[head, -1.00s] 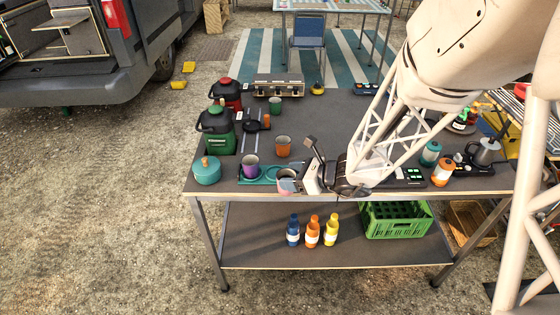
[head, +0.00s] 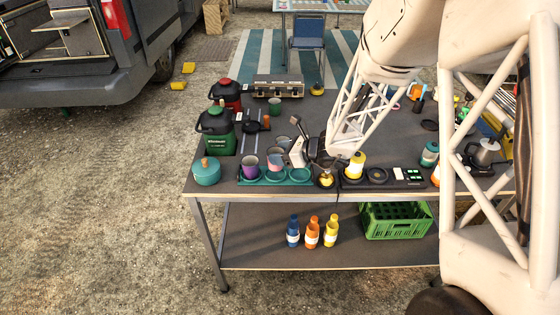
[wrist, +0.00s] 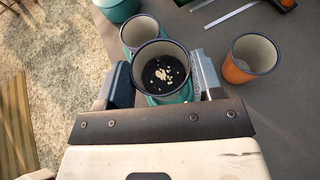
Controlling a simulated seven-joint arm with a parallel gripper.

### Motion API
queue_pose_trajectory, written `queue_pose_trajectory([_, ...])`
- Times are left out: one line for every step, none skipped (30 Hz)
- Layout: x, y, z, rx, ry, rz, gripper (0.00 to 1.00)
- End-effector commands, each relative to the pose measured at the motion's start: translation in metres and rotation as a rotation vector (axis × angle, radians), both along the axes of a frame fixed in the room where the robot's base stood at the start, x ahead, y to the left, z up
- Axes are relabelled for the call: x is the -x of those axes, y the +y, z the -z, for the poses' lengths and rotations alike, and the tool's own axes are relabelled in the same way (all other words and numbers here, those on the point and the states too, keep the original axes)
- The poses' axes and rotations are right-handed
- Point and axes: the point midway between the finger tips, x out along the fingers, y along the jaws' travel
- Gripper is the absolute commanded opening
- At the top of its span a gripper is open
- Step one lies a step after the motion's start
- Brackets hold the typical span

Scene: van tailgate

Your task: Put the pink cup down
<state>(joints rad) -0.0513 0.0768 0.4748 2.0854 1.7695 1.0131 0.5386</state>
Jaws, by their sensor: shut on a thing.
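The pink cup (head: 276,160) is upright between the fingers of my gripper (head: 288,155). The wrist view shows one finger on each side of the cup (wrist: 162,74), with pale bits on its dark inside. A teal holder (head: 301,176) with round places lies at the table's front left. The cup is at the middle place; I cannot tell whether its base touches the holder. The purple cup (head: 250,168) stands in the left place, close beside the pink cup. The right place is empty.
An orange cup (wrist: 252,57) stands just behind the pink cup. A teal pot (head: 206,171) is left of the holder. The green jug (head: 217,140) stands behind it. A yellow-and-white bottle (head: 355,165) and an amber-coloured item (head: 325,180) are to the right.

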Motion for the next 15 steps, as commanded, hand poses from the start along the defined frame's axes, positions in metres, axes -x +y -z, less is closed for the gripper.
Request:
queue_pose_trajectory([-0.0016,0.0005,0.0001,0.0,0.0,0.0,0.3])
queue_pose_trajectory([-0.0021,0.0006,0.0001,0.0,0.0,0.0,0.3])
queue_pose_trajectory([-0.0023,0.0006,0.0002,0.0,0.0,0.0,0.3])
queue_pose_trajectory([-0.0025,0.0007,0.0001,0.0,0.0,0.0,0.3])
queue_pose_trajectory([-0.0023,0.0007,0.0002,0.0,0.0,0.0,0.3])
queue_pose_trajectory([-0.0023,0.0006,0.0002,0.0,0.0,0.0,0.3])
queue_pose_trajectory([-0.0022,0.0006,0.0002,0.0,0.0,0.0,0.3])
queue_pose_trajectory([-0.0022,0.0006,0.0003,0.0,0.0,0.0,0.3])
queue_pose_trajectory([-0.0021,0.0006,0.0003,0.0,0.0,0.0,0.3])
queue_pose_trajectory([-0.0021,0.0006,0.0003,0.0,0.0,0.0,0.3])
queue_pose_trajectory([-0.0021,0.0006,0.0004,0.0,0.0,0.0,0.3])
queue_pose_trajectory([-0.0021,0.0006,0.0009,0.0,0.0,0.0,0.3])
queue_pose_trajectory([-0.002,0.0006,0.0017,0.0,0.0,0.0,0.3])
queue_pose_trajectory([-0.002,0.0006,0.0027,0.0,0.0,0.0,0.3])
queue_pose_trajectory([-0.002,0.0006,0.0049,0.001,0.001,0.0,0.3])
